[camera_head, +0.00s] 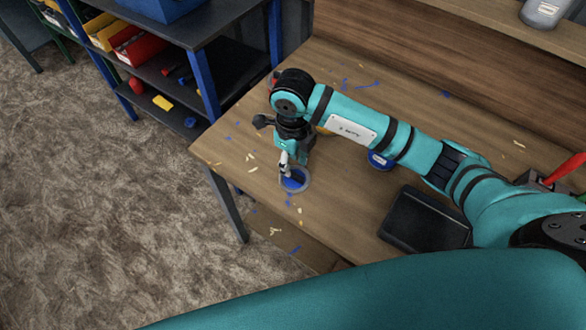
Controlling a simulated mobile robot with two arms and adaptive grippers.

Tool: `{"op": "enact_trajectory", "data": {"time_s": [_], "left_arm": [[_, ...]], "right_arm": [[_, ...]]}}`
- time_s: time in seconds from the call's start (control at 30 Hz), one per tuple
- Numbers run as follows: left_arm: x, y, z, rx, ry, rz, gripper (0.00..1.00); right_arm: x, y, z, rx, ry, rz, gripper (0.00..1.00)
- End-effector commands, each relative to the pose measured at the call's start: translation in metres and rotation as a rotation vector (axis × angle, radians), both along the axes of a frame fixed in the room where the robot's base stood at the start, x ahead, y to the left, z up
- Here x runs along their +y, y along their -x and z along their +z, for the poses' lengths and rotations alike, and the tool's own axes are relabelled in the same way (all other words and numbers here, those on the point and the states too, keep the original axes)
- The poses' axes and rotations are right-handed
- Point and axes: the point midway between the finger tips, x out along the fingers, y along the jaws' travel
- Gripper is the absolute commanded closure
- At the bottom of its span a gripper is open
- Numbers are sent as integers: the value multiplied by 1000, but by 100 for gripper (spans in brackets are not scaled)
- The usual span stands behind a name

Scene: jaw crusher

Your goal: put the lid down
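My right arm reaches in from the right, and my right gripper (286,170) points down near the left end of the wooden workbench. Its fingertips are over or at a round, pale-rimmed piece with a blue inside (296,181). I cannot tell whether this is the lid or an open container, nor whether the fingers grip it. A second round blue piece with a white label (380,160) lies on the bench beside the arm, partly hidden by it. My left gripper is not in view.
The workbench (345,205) carries scattered blue and pale chips. A dark flat case (425,220) lies near the front. A red-handled thing (566,169) is at the right. A shelf unit with bins (140,48) stands at the upper left. A grey object (545,12) sits on the upper ledge.

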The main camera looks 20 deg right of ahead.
Motion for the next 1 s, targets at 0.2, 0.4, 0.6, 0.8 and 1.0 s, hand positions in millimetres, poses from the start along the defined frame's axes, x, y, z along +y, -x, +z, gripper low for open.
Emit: {"op": "enact_trajectory", "data": {"time_s": [0.2, 0.4, 0.6, 0.8, 1.0], "left_arm": [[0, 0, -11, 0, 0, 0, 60], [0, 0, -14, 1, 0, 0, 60], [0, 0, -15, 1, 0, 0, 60], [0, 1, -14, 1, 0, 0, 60], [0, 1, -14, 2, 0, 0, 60]], "right_arm": [[0, -1, 46, -5, 1, 1, 65], [0, 0, 73, -2, 1, -1, 65], [0, 0, 80, 1, 1, 0, 65], [0, 0, 80, 1, 1, -1, 65], [0, 0, 79, 1, 1, -1, 65]]}}
